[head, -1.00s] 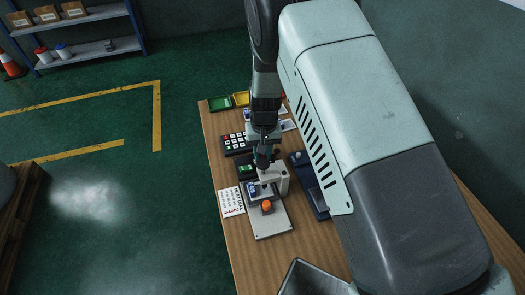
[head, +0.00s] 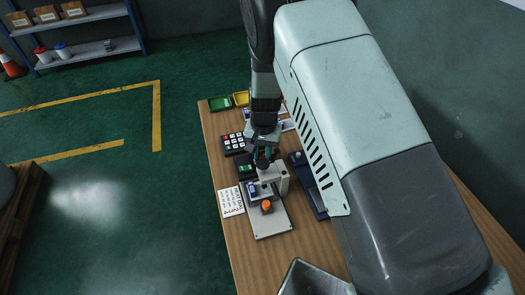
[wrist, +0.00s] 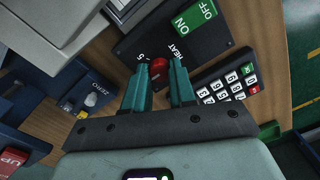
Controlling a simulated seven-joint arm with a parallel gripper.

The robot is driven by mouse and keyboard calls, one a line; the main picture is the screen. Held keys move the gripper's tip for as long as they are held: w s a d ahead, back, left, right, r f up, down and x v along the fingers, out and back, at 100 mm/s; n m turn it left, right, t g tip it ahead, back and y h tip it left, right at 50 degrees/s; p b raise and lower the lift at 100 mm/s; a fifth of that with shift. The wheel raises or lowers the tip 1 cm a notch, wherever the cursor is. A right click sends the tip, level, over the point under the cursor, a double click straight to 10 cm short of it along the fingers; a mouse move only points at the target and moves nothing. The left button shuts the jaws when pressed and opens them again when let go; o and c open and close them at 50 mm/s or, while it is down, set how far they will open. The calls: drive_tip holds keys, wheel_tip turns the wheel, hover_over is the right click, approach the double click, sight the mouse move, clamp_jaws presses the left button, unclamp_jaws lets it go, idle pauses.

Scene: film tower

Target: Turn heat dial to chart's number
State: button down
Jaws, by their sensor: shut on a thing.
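The heat dial (wrist: 159,66) is a red knob on a dark panel (wrist: 137,45) marked HEAT, with a small white display or figure beside it that may read 5. My gripper (wrist: 160,76) has its teal fingers on either side of the knob, closed on it. In the head view my gripper (head: 263,158) is over the panel's right part and mostly hides the dial. The chart (head: 231,201) is a white card with red and dark print at the table's left edge; its number is too small to read surely.
A green ON/OFF switch (wrist: 195,17) and a keypad (wrist: 226,88) sit close to the dial. A pale press-like device with an orange knob (head: 267,205) stands in front. A blue device (head: 310,187) with a ZERO label in the wrist view is to the right.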

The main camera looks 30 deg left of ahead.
sight(264, 155)
drive_tip(key=c, duration=0.9)
unclamp_jaws()
wheel_tip(264, 155, up, 11)
drive_tip(key=shift+d+f, duration=0.1)
drive_tip(key=shift+d, duration=0.05)
drive_tip(key=d+r+m+t+y, duration=0.1)
drive_tip(key=d+r+m+t, duration=0.1)
drive_tip(key=d+r, duration=1.8)
drive_tip(key=s+d+r+t, duration=0.1)
drive_tip(key=s+d+r, duration=0.2)
drive_tip(key=s+d, duration=0.2)
drive_tip(key=s+d+r+t+h, duration=0.1)
drive_tip(key=s+d+r, duration=0.2)
drive_tip(key=s+d, duration=0.2)
drive_tip(key=s+d+r+m+t, duration=0.1)
drive_tip(key=s+d+r, duration=0.2)
drive_tip(key=s+d, duration=0.3)
drive_tip(key=shift+s+r+t, duration=0.2)
drive_tip(key=shift+s, duration=0.35)
drive_tip(key=shift+s+r+t, duration=0.15)
drive_tip(key=shift+s+t, duration=0.05)
drive_tip(key=shift+s, duration=0.3)
